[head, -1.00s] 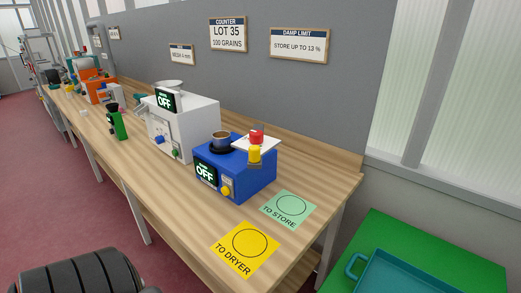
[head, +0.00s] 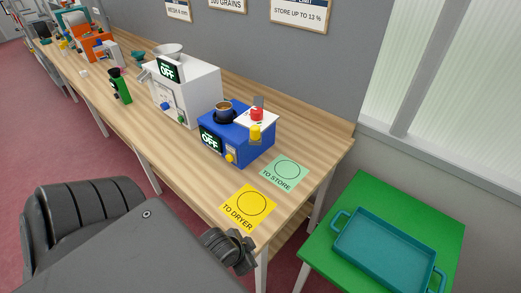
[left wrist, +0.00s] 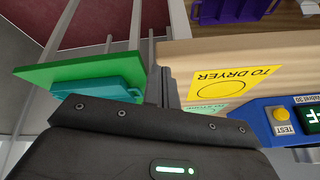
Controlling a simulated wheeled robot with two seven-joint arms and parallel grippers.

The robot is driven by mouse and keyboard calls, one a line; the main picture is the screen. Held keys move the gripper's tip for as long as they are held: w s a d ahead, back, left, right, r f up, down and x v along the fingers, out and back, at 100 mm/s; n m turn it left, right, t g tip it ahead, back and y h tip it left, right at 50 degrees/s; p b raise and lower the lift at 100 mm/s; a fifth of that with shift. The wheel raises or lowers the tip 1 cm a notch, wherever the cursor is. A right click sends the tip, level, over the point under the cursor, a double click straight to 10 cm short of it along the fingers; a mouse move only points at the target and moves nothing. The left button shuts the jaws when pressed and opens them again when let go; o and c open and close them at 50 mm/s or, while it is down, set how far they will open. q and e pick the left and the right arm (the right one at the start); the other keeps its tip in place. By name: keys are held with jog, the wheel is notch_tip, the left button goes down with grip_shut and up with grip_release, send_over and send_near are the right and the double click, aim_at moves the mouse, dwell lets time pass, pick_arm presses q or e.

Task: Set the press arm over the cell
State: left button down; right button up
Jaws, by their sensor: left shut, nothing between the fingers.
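The blue meter (head: 236,143) stands on the wooden bench, its screen reading OFF. Its cell, a small round cup in a dark ring (head: 223,113), is on top at the left. The press arm, a white plate with a red knob (head: 257,114) and a yellow part (head: 255,132) below, sits at the right of the top, beside the cell and not over it. My left gripper (head: 236,254) is low at the bench's front edge, short of the meter, shut and empty; its fingertips are hard to make out. The left wrist view shows part of the meter (left wrist: 270,124) at right.
The yellow TO DRYER card (head: 249,207) and green TO STORE card (head: 286,173) lie in front of the meter. A white machine (head: 197,92) stands left of it. A green table with a teal tray (head: 352,265) is at right.

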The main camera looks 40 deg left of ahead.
pick_arm(q)
jog(key=w+a+r+m+t, duration=0.2)
jog(key=w, duration=0.1)
jog(key=w+r+m+t, duration=0.1)
jog(key=w+r, duration=0.1)
jog(key=shift+w+a+r, duration=0.1)
jog(key=shift+w+a, duration=0.05)
jog(key=shift+a, duration=0.25)
jog(key=w+a+r+m+t, duration=0.2)
jog(key=r+m+t, duration=0.1)
jog(key=r, duration=0.3)
jog(key=w+a+r+m+t+y, duration=0.1)
jog(key=w+a+r+m+t, duration=0.1)
jog(key=r, duration=0.4)
jog(key=w+a+r+m+t, duration=0.2)
jog(key=w+r+m+t, duration=0.1)
jog(key=r+m+t, duration=0.1)
jog(key=shift+a+r+m+t+y, duration=0.3)
jog(key=shift+a+r+m+y, duration=0.15)
jog(key=shift+r, duration=0.45)
jog(key=shift+s+d, duration=0.1)
jog(key=shift+d, duration=0.05)
jog(key=w+a+b, duration=0.4)
jog(key=w+b, duration=0.3)
jog(key=w, duration=0.1)
jog(key=shift+w+a, duration=0.15)
jog(key=shift+a, duration=0.2)
